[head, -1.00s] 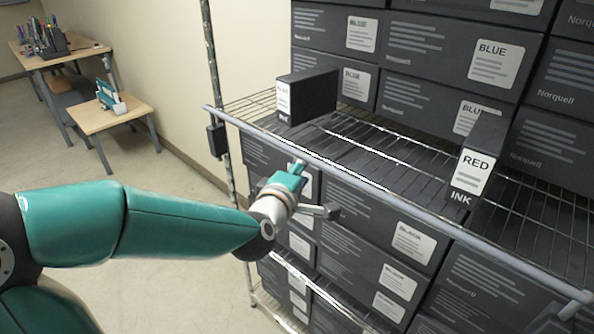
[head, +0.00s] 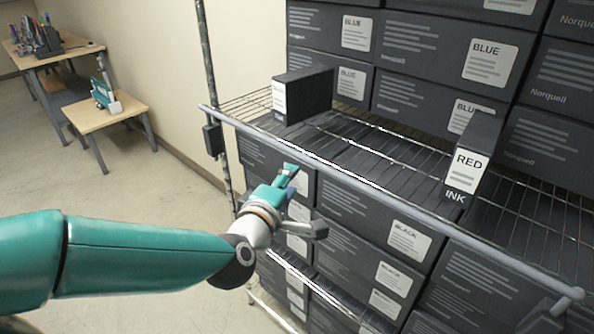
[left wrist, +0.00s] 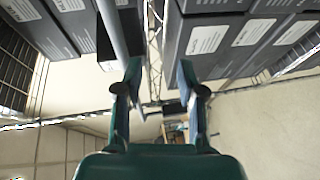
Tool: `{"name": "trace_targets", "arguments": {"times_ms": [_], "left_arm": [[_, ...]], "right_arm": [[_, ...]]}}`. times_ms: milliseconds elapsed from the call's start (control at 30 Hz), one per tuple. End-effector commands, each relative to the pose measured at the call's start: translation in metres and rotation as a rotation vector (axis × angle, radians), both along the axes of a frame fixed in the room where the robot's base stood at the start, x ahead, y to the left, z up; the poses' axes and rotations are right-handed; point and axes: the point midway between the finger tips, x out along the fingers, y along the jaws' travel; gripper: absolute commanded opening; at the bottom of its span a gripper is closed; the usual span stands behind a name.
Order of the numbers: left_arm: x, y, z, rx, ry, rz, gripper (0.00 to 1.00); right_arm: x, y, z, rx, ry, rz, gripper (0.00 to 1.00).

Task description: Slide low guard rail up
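The low guard rail (head: 350,183) is a long grey bar along the front of the wire shelf. It runs from the post at the left to the lower right. My left gripper (head: 306,200) is in front of the rack, close to the rail and just below it in the picture. Its fingers are spread with nothing between them. In the left wrist view, the open gripper (left wrist: 159,77) shows a grey bar (left wrist: 112,30), likely the rail, beside the left finger; contact cannot be told. My right gripper is not in view.
Dark cartons fill the rack behind and below. A wooden table (head: 108,114) stands at the left. The floor between is clear.

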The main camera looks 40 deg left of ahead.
Motion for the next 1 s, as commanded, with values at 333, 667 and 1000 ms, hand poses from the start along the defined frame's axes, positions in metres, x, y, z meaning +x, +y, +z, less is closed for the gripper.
{"name": "trace_targets", "arguments": {"times_ms": [333, 667, 1000], "left_arm": [[-0.023, -0.008, 0.004, 0.001, -0.004, 0.0, 0.39], [-0.045, -0.015, 0.008, 0.002, -0.006, 0.002, 0.39], [-0.067, -0.023, 0.014, 0.002, -0.01, -0.001, 0.39]], "right_arm": [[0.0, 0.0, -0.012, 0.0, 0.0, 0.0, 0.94], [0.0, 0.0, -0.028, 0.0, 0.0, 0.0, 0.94], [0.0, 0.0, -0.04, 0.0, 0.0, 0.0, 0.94]]}}
